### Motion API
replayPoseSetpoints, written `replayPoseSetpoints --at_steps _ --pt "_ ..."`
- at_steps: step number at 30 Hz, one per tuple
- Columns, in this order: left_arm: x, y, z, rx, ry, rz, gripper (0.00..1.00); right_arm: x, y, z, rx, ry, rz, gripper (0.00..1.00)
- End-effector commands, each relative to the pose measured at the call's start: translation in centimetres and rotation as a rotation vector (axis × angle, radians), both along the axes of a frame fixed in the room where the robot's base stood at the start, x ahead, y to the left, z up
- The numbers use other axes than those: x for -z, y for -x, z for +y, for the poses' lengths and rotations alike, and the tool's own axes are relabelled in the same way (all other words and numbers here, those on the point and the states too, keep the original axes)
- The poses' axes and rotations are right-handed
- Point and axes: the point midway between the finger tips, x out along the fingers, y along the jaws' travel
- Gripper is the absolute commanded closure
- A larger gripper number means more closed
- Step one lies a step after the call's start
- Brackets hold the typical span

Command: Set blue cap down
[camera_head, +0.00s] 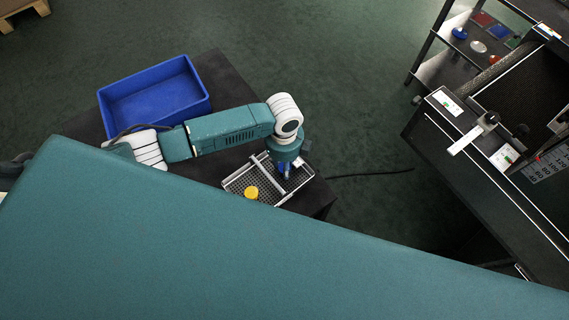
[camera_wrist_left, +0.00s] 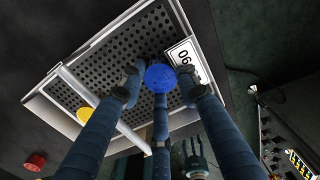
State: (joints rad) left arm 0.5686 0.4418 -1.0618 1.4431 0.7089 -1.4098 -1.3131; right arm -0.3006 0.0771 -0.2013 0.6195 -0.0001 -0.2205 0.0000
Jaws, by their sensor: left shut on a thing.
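My left gripper (camera_head: 284,176) is over the right part of a perforated metal tray (camera_head: 236,186). In the left wrist view its fingers (camera_wrist_left: 160,88) are shut around a round blue cap (camera_wrist_left: 158,77), which shows against the tray's perforated floor (camera_wrist_left: 120,50). I cannot tell whether the cap touches the floor. A yellow cap (camera_head: 251,192) lies in the tray on the other side of a metal bar; it also shows in the left wrist view (camera_wrist_left: 84,115). A dark fingered shape (camera_wrist_left: 195,158) behind the fingers may be my right gripper; its state is unclear.
The tray stands on a dark table (camera_head: 222,75) with an empty blue bin (camera_head: 155,97) behind it. The tray has a white number plate (camera_wrist_left: 186,58). A red round thing (camera_wrist_left: 36,160) is near it. A dark machine (camera_head: 480,150) and a shelf (camera_head: 445,70) stand at right.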

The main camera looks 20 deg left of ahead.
Motion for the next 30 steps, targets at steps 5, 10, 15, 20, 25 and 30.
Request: replayPoseSetpoints --at_steps 5,10,15,20,25,30 --pt "0.3 0.0 0.0 0.0 0.0 0.0 0.55 0.1 0.0 0.0 0.0 0.0 0.0 0.49" --pt "0.3 0.0 0.0 0.0 0.0 0.0 0.5 0.1 0.0 0.0 0.0 0.0 -0.001 0.49" --pt "0.1 0.0 0.0 0.0 0.0 0.0 0.5 0.0 -0.1 0.0 0.001 0.001 -0.001 0.49" --pt "-1.6 -0.1 0.0 0.001 0.002 -0.003 0.5 -0.2 -0.1 -0.1 0.001 0.002 -0.001 0.49" --pt "-5.2 -0.1 0.0 0.001 0.002 -0.005 0.5 -0.4 -0.1 -0.3 0.0 0.003 -0.002 0.49" --pt "-8.8 -0.1 0.1 0.001 0.001 -0.004 0.5 -0.6 -0.1 -0.4 0.0 0.005 -0.002 0.49"
